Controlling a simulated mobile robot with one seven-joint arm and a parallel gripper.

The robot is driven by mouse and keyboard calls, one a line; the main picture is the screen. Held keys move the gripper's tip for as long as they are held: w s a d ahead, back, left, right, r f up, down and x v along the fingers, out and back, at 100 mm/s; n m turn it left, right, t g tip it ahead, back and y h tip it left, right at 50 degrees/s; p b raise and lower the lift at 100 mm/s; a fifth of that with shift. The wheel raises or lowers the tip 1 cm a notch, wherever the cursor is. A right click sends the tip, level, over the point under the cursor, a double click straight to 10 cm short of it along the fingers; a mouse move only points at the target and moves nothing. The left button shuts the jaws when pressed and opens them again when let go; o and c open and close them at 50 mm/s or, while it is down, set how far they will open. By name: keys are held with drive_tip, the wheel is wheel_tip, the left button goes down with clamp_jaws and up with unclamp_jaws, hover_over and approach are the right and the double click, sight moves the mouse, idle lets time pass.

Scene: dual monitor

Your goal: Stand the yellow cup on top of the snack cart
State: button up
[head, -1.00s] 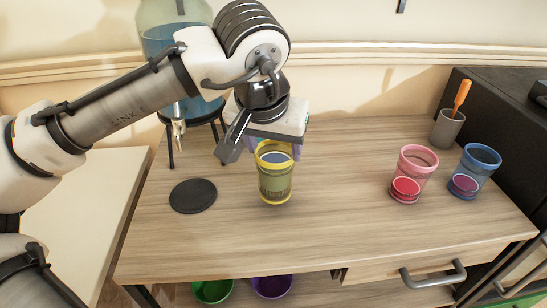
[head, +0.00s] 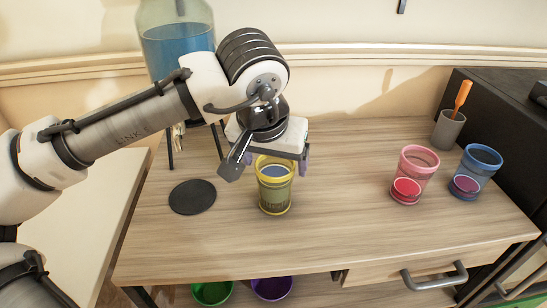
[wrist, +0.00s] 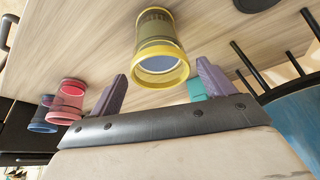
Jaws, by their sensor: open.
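The yellow cup (head: 274,190) stands upright on the wooden top of the cart (head: 330,220), which I take to be the snack cart. My gripper (head: 277,165) hangs over the cup from behind, open, with its purple fingers apart on either side of the rim. In the wrist view the yellow cup (wrist: 158,40) lies between the two fingers of my gripper (wrist: 163,78), with a visible gap on both sides. The cup's far side is hidden by my gripper in the head view.
A black round disc (head: 192,197) lies left of the cup. A pink cup (head: 412,175) and a blue cup (head: 474,172) stand at right, near a grey holder (head: 447,130). A blue-filled dispenser (head: 178,50) stands behind my arm. The top's front middle is clear.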

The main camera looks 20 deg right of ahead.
drive_tip(key=p+v, duration=0.1)
drive_tip(key=v, duration=1.1)
drive_tip(key=shift+r, duration=0.15)
